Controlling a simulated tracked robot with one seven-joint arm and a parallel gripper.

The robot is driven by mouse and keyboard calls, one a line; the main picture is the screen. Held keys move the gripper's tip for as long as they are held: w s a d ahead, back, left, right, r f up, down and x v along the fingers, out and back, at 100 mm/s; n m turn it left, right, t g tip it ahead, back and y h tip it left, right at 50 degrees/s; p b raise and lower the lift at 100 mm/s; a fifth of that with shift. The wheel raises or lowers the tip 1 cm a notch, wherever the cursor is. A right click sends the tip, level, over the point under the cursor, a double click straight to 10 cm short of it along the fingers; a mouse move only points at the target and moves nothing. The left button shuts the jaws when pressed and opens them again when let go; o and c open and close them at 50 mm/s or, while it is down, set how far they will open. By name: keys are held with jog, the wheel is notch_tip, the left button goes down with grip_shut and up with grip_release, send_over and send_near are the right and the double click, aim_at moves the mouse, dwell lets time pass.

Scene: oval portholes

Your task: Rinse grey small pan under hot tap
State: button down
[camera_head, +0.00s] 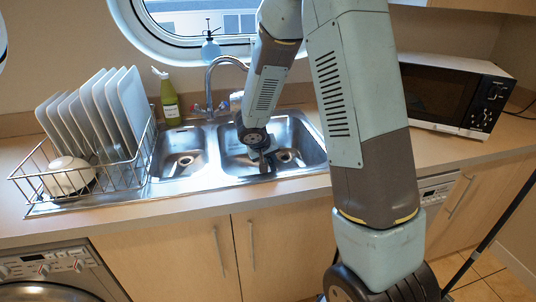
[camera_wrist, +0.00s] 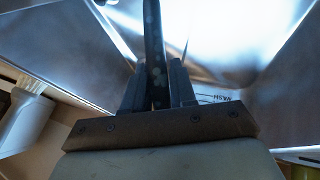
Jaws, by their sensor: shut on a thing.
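My gripper (camera_head: 263,160) reaches down into the right basin of the steel sink (camera_head: 228,160). In the wrist view, my gripper (camera_wrist: 157,85) is shut on a dark, narrow upright piece (camera_wrist: 153,35), which looks like a pan handle. The pan's body cannot be made out in either view; my arm hides part of the basin. The chrome tap (camera_head: 209,85) with an arched spout stands behind the sink, to the left of my gripper. I cannot tell if water runs.
A wire rack (camera_head: 142,170) with white plates (camera_head: 103,110) and a white bowl (camera_head: 68,176) stands on the left. A microwave (camera_head: 452,94) is on the right counter. A blue spray bottle (camera_head: 210,48) stands by the window.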

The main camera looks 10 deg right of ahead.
dwell(0.3)
jog(key=shift+w+a+y, duration=0.1)
jog(key=shift+a+y, duration=0.05)
jog(key=shift+y, duration=0.35)
jog(key=shift+a+m+y+p, duration=0.3)
jog(key=shift+a+y+p, duration=0.05)
jog(key=shift+y, duration=0.15)
jog(key=shift+w+a+y, duration=0.1)
jog(key=shift+a+y, duration=0.15)
jog(key=shift+y, duration=0.15)
jog(key=shift+d, duration=0.1)
